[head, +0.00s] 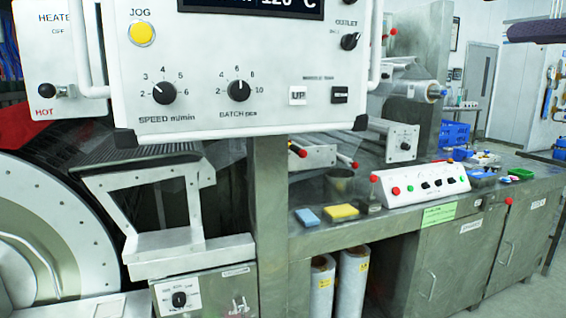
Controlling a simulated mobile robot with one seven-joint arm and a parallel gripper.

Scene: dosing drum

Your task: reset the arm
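My gripper is not in this view, and I cannot make out any part of my arm for sure. A large white control panel (222,95) fills the upper left, close to me. It carries a yellow JOG button (141,33), a SPEED knob (163,93), a BATCH knob (238,91), an UP button (298,95) and an OUTLET knob (349,41). The display (262,6) at its top is cut off by the frame edge and reads about 120 °C.
A large drum (65,215) and a metal bracket (181,250) stand at left. A steel bench (400,222) runs along the right with a blue sponge (308,217), a yellow sponge (341,211) and a button box (428,184). Floor (525,298) shows clear at lower right.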

